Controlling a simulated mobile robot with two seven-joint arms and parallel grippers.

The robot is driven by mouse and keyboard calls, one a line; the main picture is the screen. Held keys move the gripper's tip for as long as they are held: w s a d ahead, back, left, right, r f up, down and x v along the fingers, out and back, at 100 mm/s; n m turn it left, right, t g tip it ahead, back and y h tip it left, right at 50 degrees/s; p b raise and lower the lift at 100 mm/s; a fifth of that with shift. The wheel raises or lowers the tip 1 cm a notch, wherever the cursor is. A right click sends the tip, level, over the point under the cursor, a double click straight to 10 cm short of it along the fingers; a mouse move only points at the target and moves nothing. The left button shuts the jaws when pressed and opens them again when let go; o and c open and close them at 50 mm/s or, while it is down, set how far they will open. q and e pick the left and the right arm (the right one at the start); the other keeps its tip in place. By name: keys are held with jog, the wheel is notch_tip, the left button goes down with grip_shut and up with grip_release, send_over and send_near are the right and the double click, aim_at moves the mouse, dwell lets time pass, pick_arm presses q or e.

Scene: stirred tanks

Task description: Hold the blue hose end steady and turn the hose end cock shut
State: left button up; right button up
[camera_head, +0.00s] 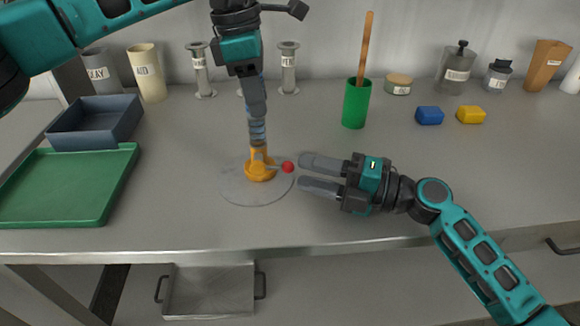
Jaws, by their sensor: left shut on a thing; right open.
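The blue hose end (257,131) stands upright above an orange cock body (260,172) on a round grey disc (230,188) on the bench. My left gripper (257,115) comes down from above and is shut on the hose end, hiding much of it. A thin lever with a red knob (288,167) sticks out to the right from the cock. My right gripper (301,173) lies level to the right of the knob. Its two fingers are open, empty and pointing left, with their tips close to the knob; I cannot tell whether they touch it.
A green tray (125,180) and a dark blue-grey bin (85,142) stand at left. A green cup (356,103) with a wooden stick, a blue block (430,116) and a yellow block (471,115) stand behind my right gripper. The bench's front middle is clear.

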jog(key=v, duration=0.6)
jog(key=shift+s+d, duration=0.1)
jog(key=shift+d, duration=0.05)
dwell(0.5)
pick_arm(q)
jog(key=o, duration=1.2)
jog(key=shift+r, duration=0.1)
